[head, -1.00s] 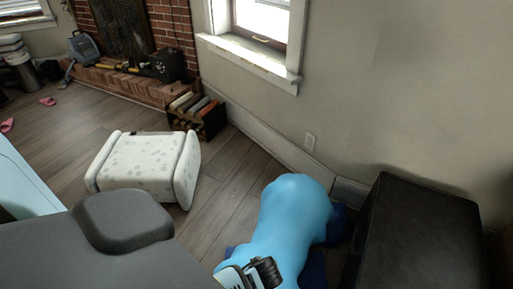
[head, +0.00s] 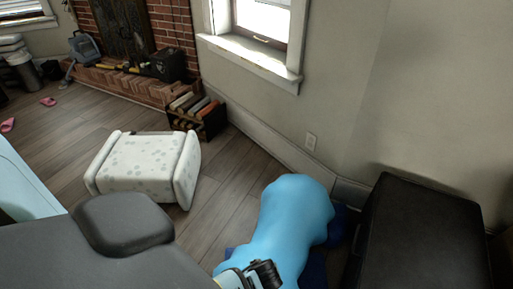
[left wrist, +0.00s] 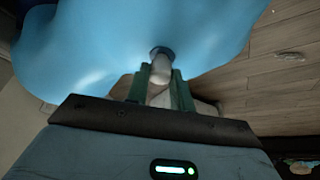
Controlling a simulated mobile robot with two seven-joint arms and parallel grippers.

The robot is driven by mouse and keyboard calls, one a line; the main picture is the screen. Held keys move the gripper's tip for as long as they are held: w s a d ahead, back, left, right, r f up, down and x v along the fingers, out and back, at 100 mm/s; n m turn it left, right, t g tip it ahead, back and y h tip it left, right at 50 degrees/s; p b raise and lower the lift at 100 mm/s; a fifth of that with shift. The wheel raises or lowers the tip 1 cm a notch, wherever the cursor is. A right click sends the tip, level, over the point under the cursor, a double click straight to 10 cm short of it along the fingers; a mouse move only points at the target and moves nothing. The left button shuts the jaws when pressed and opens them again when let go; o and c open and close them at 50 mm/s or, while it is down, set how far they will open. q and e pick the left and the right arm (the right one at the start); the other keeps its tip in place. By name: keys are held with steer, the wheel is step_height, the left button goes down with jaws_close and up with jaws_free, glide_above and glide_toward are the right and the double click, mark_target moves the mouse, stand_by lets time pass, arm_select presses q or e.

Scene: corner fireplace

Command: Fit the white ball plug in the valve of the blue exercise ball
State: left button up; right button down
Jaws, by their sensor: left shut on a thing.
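The blue exercise ball (head: 292,215) looks slumped and elongated on the floor, low in the head view. It fills the top of the left wrist view (left wrist: 100,50). Its valve (left wrist: 158,51) shows there as a dark ring. My left gripper (left wrist: 161,78) has its green fingers shut on the white ball plug (left wrist: 160,70). The plug's far end points at the valve and appears to meet the ring. How deep it sits in the opening I cannot tell. In the head view only part of my left wrist shows at the bottom edge. My right gripper is not in view.
A black box-like piece (head: 418,235) stands close to the right of the ball. A dark blue item (head: 338,225) lies beneath the ball. A white spotted ottoman (head: 145,165) stands to the left, with open wooden floor (head: 222,185) between.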

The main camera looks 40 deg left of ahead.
arm_select(q)
steer(key=shift+f+b, duration=0.45)
steer(key=shift+f, duration=0.2)
steer(key=o, duration=1)
steer(key=p+v, duration=0.2)
steer(key=v, duration=0.6)
